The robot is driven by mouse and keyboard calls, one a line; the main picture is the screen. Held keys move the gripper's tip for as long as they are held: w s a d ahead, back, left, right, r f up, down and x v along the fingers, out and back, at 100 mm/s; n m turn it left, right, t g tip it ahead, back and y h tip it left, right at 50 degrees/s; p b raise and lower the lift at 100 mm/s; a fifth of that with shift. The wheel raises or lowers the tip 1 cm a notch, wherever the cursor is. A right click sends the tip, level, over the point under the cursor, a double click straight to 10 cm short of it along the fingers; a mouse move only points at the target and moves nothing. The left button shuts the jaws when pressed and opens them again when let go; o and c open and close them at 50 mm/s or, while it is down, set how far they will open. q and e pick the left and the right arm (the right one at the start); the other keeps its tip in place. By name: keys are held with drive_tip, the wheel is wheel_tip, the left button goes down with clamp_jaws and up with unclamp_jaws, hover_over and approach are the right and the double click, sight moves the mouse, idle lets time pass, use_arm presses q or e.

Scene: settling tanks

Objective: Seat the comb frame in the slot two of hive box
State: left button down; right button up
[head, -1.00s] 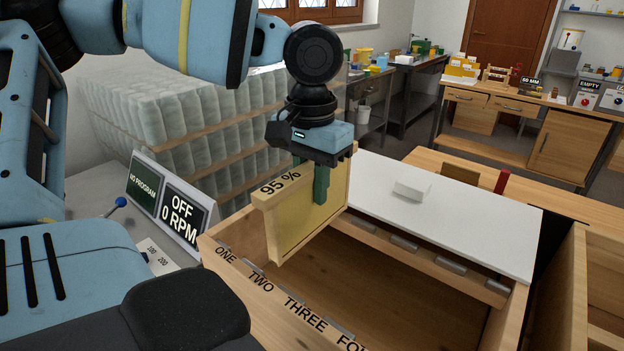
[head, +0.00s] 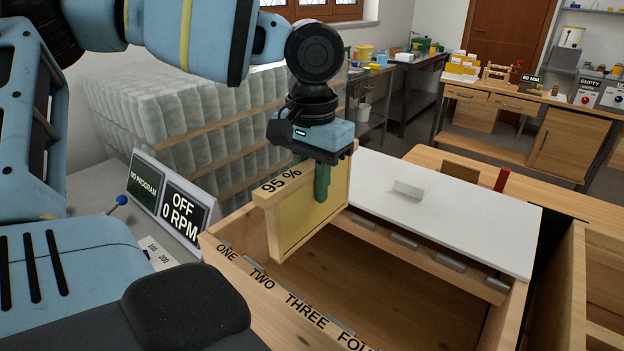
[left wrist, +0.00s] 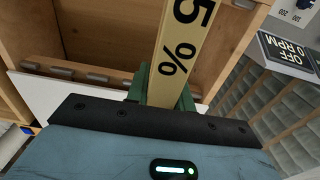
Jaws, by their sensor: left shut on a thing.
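The comb frame (head: 312,212), a yellow panel with a wooden top bar marked 95 %, hangs upright from my left gripper (head: 310,178). The green fingers are shut on its top bar, which also shows in the left wrist view (left wrist: 187,45) between the fingers (left wrist: 160,85). The hive box (head: 385,285) is open below, its near rim labelled ONE, TWO, THREE and a cut-off FOUR. The frame hangs over the box's left part, near ONE and TWO, its lower edge at about rim height. I cannot tell whether it touches the box. My right gripper is not in view.
A sign panel (head: 180,210) reading OFF 0 RPM stands left of the box. Wrapped jars (head: 190,120) are stacked behind. The box interior right of the frame looks empty.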

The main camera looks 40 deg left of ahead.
sight(312, 230)
use_arm(q)
drive_tip(key=shift+r, duration=0.1)
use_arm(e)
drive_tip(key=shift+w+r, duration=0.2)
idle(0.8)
use_arm(q)
drive_tip(key=shift+f, duration=0.75)
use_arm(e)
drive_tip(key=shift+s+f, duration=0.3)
use_arm(q)
drive_tip(key=shift+f+b, duration=0.35)
drive_tip(key=shift+f, duration=0.8)
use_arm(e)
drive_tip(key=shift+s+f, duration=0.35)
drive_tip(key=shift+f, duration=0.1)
use_arm(q)
drive_tip(key=shift+f, duration=0.65)
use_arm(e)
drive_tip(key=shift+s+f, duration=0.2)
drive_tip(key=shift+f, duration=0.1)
use_arm(q)
drive_tip(key=shift+f+b, duration=0.4)
drive_tip(key=shift+f, duration=0.45)
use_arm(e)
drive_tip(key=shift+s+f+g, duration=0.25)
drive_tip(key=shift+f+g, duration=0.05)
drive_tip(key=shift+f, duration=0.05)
